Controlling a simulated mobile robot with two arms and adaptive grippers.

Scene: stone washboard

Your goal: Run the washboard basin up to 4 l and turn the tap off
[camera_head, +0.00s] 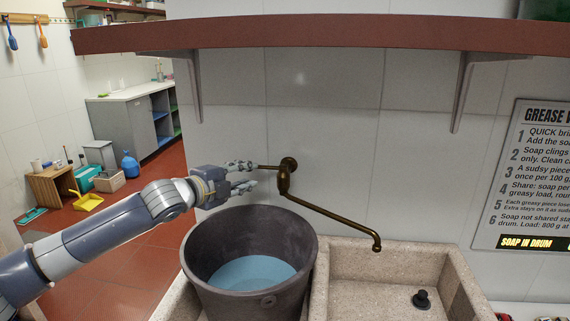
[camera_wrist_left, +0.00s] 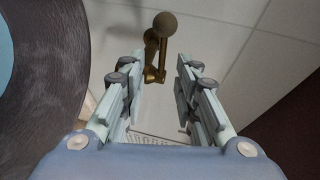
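A brass wall tap (camera_head: 284,180) has its long spout slanting down right, its end above the right compartment of the stone basin (camera_head: 345,285). No water stream shows at the spout. That compartment's visible floor looks dry, with a dark plug (camera_head: 422,299) on it; I cannot tell whether it seals a drain. The tap's lever (camera_head: 268,167) points left toward my left gripper (camera_head: 252,175). In the left wrist view the gripper (camera_wrist_left: 160,70) is open and empty, with the lever's round knob (camera_wrist_left: 165,24) ahead between its fingers, apparently not touching. My right gripper is not in view.
A dark drum (camera_head: 210,259) holding blue water (camera_head: 250,273) stands on the left side of the basin, just below my left gripper. A red-brown shelf (camera_head: 330,33) on brackets runs above.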

